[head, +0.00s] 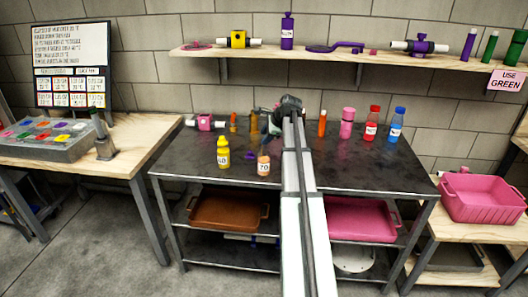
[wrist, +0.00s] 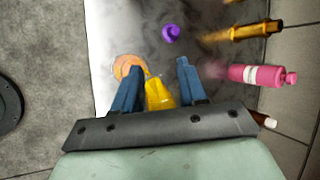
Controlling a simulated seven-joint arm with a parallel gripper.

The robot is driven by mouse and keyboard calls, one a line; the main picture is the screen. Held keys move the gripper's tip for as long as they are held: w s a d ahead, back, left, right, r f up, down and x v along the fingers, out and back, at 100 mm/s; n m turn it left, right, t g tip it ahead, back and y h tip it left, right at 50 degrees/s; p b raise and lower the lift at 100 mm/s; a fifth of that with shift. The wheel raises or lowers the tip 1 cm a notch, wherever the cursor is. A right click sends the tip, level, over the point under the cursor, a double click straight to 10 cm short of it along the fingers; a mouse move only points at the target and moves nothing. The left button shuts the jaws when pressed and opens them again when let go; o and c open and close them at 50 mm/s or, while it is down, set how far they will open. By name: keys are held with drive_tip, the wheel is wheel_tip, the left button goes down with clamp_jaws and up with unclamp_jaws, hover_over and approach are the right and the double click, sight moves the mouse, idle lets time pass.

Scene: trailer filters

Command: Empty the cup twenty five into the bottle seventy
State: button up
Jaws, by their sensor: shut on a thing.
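The bottle seventy (head: 263,164) stands near the table's front edge, orange-brown with a white "70" label. An orange round shape in the wrist view (wrist: 128,64), partly behind one finger, looks like its top. My gripper (wrist: 157,75) has two blue fingers, with a yellow cup (wrist: 158,96) between them. The gripper is shut on this cup. Its number is not readable and its contents cannot be seen. In the head view my arm hides most of the gripper and the cup.
The yellow bottle forty (head: 223,153) stands left of bottle seventy. A small purple object (head: 249,157) lies between them; it also shows in the wrist view (wrist: 171,33). Pink (head: 347,122), red (head: 372,123) and blue (head: 397,124) bottles stand at the back right. The table's front right is clear.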

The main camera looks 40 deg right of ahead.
drive_tip(key=shift+w+a+r+n+g+h+p, duration=0.15)
drive_tip(key=shift+n+g+h+p, duration=0.4)
drive_tip(key=shift+h, duration=0.75)
drive_tip(key=shift+a+n+g+h+p, duration=0.2)
drive_tip(key=shift+g+h, duration=0.55)
drive_tip(key=shift+h, duration=0.55)
idle(5.4)
